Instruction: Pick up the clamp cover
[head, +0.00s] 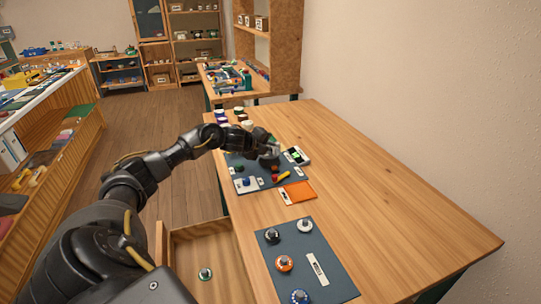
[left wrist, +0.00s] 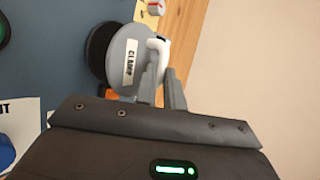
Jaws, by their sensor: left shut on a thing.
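The clamp cover is a grey disc (left wrist: 120,42) with a white label reading CLAMP and a white handle (left wrist: 160,46). In the left wrist view my left gripper (left wrist: 163,72) is shut on the cover at its white handle. A black round part (left wrist: 97,48) shows just behind the cover; I cannot tell whether they touch. In the head view my left gripper (head: 270,150) is over the far dark mat (head: 240,163), and the cover is small and mostly hidden by it. My right gripper is not in view.
The far mat holds a green dial (head: 240,168) and a blue dial (head: 245,181). An orange tray (head: 299,191) lies beside it. A near mat (head: 330,268) holds several dials. An open drawer (head: 190,240) is at the left. The table's right side is clear.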

